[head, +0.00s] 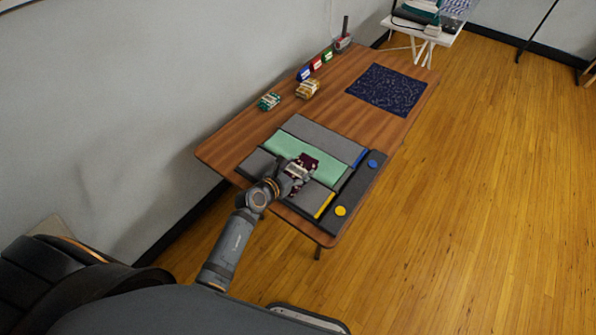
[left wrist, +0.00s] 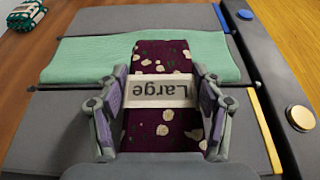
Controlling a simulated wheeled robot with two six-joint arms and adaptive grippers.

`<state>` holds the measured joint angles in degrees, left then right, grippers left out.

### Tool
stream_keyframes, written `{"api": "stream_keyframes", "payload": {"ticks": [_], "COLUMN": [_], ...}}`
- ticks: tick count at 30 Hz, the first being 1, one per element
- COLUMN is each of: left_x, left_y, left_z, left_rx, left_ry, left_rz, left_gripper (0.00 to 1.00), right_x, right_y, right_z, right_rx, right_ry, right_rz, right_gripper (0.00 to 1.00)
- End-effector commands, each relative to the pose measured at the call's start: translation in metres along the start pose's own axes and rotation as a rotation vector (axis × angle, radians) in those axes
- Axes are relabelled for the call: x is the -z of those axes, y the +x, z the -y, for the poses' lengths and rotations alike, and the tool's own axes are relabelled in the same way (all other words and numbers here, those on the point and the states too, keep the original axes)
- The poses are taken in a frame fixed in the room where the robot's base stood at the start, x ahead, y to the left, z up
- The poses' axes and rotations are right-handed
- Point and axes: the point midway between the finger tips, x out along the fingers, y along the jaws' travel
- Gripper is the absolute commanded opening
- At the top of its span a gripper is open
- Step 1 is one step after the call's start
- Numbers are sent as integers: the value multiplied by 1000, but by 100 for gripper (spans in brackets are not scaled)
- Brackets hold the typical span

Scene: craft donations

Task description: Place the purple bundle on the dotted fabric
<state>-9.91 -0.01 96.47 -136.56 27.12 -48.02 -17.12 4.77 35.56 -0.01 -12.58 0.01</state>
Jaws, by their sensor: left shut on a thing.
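The purple bundle (head: 309,159) is dark purple with cream dots. In the left wrist view the bundle (left wrist: 162,55) has a pale band reading "Large". My left gripper (head: 296,172) is shut on it, with a finger on either side; the gripper (left wrist: 162,90) covers part of its sides. The bundle is over the grey folding board and green cloth; I cannot tell whether it touches them. The dotted fabric (head: 387,90), dark navy with small pale specks, lies flat at the table's far right with nothing on it. My right gripper is not in view.
The grey folding board (head: 318,132) with a green cloth (head: 318,166) and blue and yellow buttons fills the near table. A teal bundle (head: 269,101), a yellowish bundle (head: 307,89) and small coloured boxes (head: 304,73) stand along the wall side. Bare wood lies between board and fabric.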

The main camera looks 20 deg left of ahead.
Motion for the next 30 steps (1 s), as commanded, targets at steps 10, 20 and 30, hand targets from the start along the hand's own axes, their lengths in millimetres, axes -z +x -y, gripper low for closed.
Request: {"api": "stream_keyframes", "payload": {"ticks": [10,20,30], "left_x": [9,7,-5], "left_y": [3,3,-30], "left_z": [1,0,0], "left_rx": [2,1,1], "left_ry": [-1,0,1], "left_rz": [-4,-1,-5], "left_gripper": [75,90,90], "right_x": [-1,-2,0], "right_y": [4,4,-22], "right_z": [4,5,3], "right_rx": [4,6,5], "right_ry": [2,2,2], "right_rz": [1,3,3], "right_gripper": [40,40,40]}}
